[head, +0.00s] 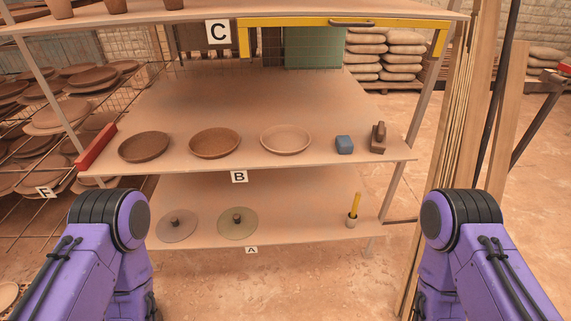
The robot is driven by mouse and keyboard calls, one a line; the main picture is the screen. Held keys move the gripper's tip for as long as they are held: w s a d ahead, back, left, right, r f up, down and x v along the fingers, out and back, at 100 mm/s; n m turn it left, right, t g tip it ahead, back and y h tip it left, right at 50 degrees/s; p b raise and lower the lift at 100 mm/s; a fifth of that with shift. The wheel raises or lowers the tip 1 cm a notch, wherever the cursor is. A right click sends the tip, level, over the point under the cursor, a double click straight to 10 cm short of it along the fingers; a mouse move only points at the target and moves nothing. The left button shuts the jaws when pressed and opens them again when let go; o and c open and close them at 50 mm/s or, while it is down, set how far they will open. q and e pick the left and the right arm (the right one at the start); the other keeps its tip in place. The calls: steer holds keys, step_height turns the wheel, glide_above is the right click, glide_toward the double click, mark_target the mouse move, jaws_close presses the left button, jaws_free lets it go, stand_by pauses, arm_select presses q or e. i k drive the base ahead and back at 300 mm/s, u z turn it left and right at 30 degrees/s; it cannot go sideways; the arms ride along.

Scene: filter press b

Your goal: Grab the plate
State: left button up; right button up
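Three shallow clay plates sit in a row on the middle shelf, labelled B. The left plate (144,147) is dark brown, the middle plate (214,143) is reddish brown, and the right plate (286,139) is paler. All three rest apart from each other near the front of the shelf (250,105). The frames do not show which plate is meant. My two purple arms show at the lower left and lower right, below and in front of the shelves. Neither gripper is in view.
A red bar (96,146) lies at the shelf's left edge. Lower shelf A holds two glass lids (237,223) and a yellow-handled item (353,209). Upright planks (462,110) stand at right.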

mark_target(284, 140)
steer(key=u, duration=0.15)
steer(key=k, duration=0.4)
steer(key=z, duration=1.1)
steer(key=i, duration=1.2)
steer(key=u, duration=0.65)
